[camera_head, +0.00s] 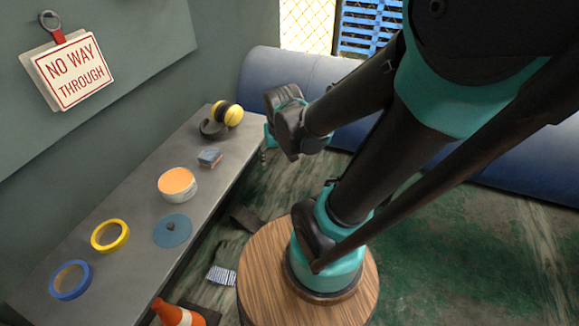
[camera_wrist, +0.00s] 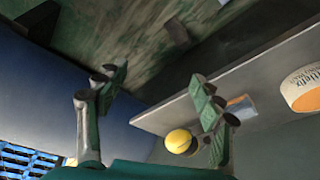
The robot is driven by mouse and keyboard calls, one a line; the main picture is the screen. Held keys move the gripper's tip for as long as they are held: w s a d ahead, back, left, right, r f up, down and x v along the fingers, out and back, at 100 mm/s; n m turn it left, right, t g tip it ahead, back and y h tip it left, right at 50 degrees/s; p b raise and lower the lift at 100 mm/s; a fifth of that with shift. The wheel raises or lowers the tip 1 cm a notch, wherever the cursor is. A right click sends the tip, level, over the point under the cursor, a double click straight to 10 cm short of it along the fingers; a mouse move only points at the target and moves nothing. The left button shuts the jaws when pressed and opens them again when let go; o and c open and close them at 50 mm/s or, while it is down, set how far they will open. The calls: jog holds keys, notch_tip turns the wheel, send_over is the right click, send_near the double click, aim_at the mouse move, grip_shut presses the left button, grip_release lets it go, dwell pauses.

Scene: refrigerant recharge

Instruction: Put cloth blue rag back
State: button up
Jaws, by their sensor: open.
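I cannot pick out the blue rag for certain. A small folded blue-grey piece (camera_head: 210,156) with a brownish underside lies on the grey bench (camera_head: 135,185); it may be the rag. It seems to show in the wrist view as a small blue and orange piece (camera_wrist: 240,106), partly behind a finger. My gripper (camera_wrist: 160,80) is open, its two green fingers wide apart with nothing between them. In the head view my gripper (camera_head: 268,136) is at the bench's far right end, mostly hidden behind my wrist.
On the bench are yellow earmuffs (camera_head: 228,114), a white tub with an orange top (camera_head: 177,184), a blue disc (camera_head: 172,231), a yellow tape roll (camera_head: 110,236) and a blue one (camera_head: 71,280). A striped piece (camera_head: 221,274) and a cone (camera_head: 176,314) are on the floor.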

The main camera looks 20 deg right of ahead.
jog(key=shift+n, duration=0.7)
jog(key=s, duration=0.1)
jog(key=s+d+f, duration=0.1)
jog(key=s+d, duration=0.1)
jog(key=shift+s+d+f, duration=0.2)
jog(key=shift+s+f, duration=0.05)
jog(key=shift+f, duration=0.1)
dwell(0.4)
